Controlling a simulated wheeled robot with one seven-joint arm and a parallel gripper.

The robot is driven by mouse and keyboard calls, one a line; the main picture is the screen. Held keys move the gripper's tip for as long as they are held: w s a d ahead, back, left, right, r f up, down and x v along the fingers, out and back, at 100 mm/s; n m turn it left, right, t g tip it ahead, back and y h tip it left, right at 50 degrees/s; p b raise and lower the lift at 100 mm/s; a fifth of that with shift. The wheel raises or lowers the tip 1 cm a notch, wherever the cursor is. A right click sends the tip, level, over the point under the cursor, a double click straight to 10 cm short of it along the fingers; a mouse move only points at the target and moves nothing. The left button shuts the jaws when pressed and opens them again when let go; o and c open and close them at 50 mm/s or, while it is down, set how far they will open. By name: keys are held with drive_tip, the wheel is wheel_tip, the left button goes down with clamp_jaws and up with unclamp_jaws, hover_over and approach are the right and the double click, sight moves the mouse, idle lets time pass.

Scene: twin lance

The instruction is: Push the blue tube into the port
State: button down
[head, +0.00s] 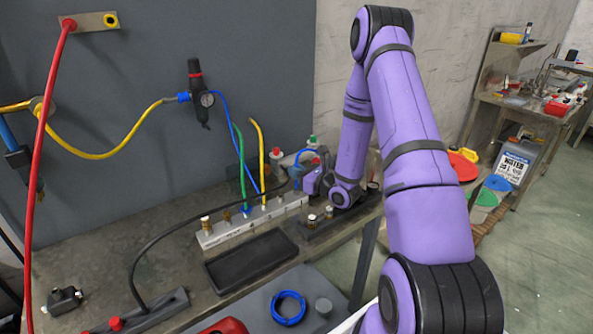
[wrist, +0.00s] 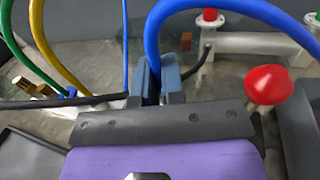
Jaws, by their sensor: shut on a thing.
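My gripper (head: 308,183) is near the back right of the bench, beside the right end of a pale manifold block (head: 225,236). In the wrist view its grey-blue fingers (wrist: 155,82) are shut on a thick blue tube (wrist: 153,45). The tube arcs up and to the right from the fingers. It also shows as a small blue arc above the gripper in the head view (head: 305,152). The tube's held end is hidden by the fingers and gripper body. I cannot tell which port is meant; green, blue and yellow tubes stand at the manifold.
A black tray (head: 250,262) lies in front of the manifold. A dark holder with brass fittings (head: 328,212) is below my gripper. A red knob (wrist: 268,84) stands close right of the fingers. A black cable (head: 150,258) crosses the bench. A blue coil (head: 288,307) lies in front.

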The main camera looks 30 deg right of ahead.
drive_tip(key=shift+f, duration=0.95)
drive_tip(key=c, duration=1.2)
unclamp_jaws()
drive_tip(key=shift+o, duration=0.2)
drive_tip(key=shift+r, duration=0.1)
